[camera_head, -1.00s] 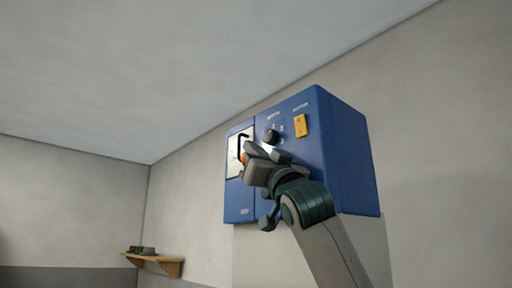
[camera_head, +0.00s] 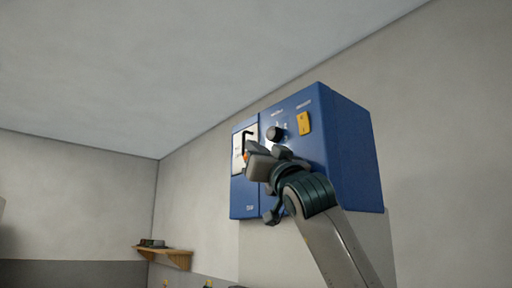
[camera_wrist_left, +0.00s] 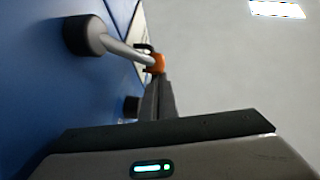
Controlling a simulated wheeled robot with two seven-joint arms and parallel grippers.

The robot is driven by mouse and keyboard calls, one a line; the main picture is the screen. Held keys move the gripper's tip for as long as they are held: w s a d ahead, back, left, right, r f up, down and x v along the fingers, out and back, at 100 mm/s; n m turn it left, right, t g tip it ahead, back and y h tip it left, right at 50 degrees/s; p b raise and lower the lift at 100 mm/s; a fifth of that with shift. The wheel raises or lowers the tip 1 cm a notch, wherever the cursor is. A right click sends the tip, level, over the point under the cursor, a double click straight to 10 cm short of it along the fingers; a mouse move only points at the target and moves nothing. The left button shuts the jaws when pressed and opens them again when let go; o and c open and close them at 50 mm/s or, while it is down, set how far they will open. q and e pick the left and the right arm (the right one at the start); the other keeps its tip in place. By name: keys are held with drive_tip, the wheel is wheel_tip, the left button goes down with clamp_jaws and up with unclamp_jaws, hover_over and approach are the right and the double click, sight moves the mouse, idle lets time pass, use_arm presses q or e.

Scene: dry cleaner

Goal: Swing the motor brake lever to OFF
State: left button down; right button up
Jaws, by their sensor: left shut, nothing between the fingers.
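The motor brake lever has a round black hub (camera_head: 275,133) on the front of a blue wall box (camera_head: 345,150). In the left wrist view a grey rod (camera_wrist_left: 128,51) runs from that hub to an orange tip (camera_wrist_left: 156,63). My left gripper (camera_head: 256,156) is shut and empty in front of the box, below and left of the hub, and covers most of the rod. In the left wrist view its dark fingers (camera_wrist_left: 157,98) reach up to the orange tip; I cannot tell whether they touch it. The lettering is too small to read surely. My right gripper is not in view.
A yellow switch (camera_head: 304,122) sits right of the hub. A white panel (camera_head: 238,158) with a black bent handle (camera_head: 248,136) is at the box's left. A wooden shelf (camera_head: 165,254) with small items hangs lower left. The wall around the box is bare.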

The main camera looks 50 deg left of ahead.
use_arm(q)
drive_tip(key=shift+a, duration=0.1)
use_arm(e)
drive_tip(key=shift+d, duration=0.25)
use_arm(q)
drive_tip(key=shift+a, duration=0.3)
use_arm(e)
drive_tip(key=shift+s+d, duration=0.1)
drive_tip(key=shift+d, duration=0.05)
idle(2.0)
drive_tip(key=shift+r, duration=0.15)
